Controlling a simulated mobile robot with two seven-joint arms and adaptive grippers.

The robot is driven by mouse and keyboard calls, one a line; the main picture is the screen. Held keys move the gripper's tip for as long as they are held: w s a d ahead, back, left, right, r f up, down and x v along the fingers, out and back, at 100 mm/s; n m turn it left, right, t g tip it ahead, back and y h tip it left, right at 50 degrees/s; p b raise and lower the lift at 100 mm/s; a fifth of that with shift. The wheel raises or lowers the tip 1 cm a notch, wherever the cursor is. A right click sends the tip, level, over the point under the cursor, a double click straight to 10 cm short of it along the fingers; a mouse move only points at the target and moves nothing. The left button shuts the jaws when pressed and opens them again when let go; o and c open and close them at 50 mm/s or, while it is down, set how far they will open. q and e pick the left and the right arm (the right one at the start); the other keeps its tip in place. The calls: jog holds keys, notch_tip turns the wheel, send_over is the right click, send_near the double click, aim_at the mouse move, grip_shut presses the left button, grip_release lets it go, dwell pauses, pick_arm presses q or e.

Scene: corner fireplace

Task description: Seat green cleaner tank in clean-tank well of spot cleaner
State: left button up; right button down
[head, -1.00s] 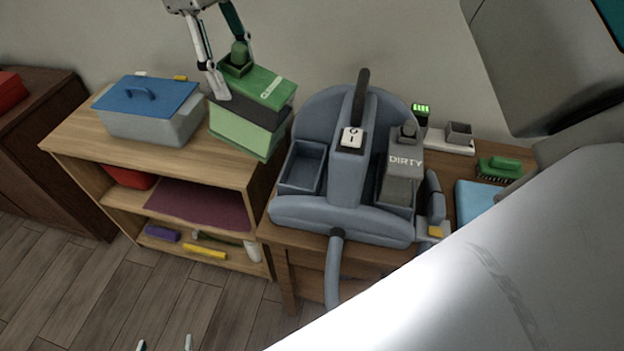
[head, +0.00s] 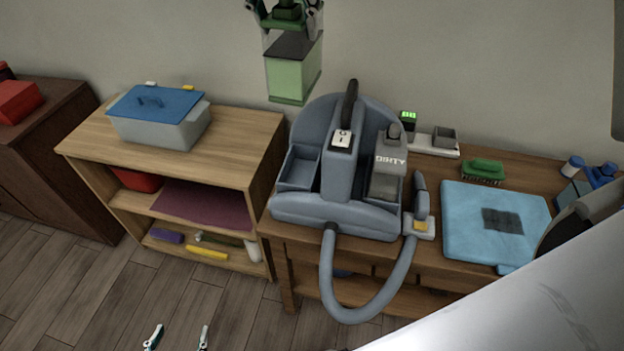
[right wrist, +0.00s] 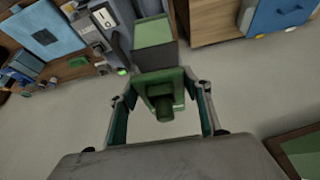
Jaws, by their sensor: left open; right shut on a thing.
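The green cleaner tank (head: 292,75) hangs upright in the air above and behind the spot cleaner (head: 340,206), near the wall. My right gripper (head: 287,12) is shut on its top part; the right wrist view shows the tank (right wrist: 155,38) beyond the fingers (right wrist: 161,98). The clean-tank well (head: 298,172) is the empty open compartment on the cleaner's left side. The grey tank marked DIRTY (head: 386,175) sits in the right-hand compartment. My left gripper (head: 178,338) is open and empty, low over the floor at the bottom edge; only its fingertips show.
A wooden shelf (head: 240,135) left of the cleaner carries a grey bin with a blue lid (head: 155,118); its right top is bare. Right of the cleaner are its hose (head: 350,310), a green brush (head: 483,172) and a blue cloth (head: 480,240). My arm covers the lower right.

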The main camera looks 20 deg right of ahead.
jog(key=shift+d+n, duration=0.15)
jog(key=shift+n, duration=0.15)
notch_tip(320, 180, down, 28)
jog(key=shift+r+b, duration=0.2)
jog(key=shift+b, duration=0.1)
jog(key=shift+w, duration=0.1)
jog(key=shift+f, duration=0.15)
jog(key=c, duration=1)
grip_release()
jog(key=v, duration=1.2)
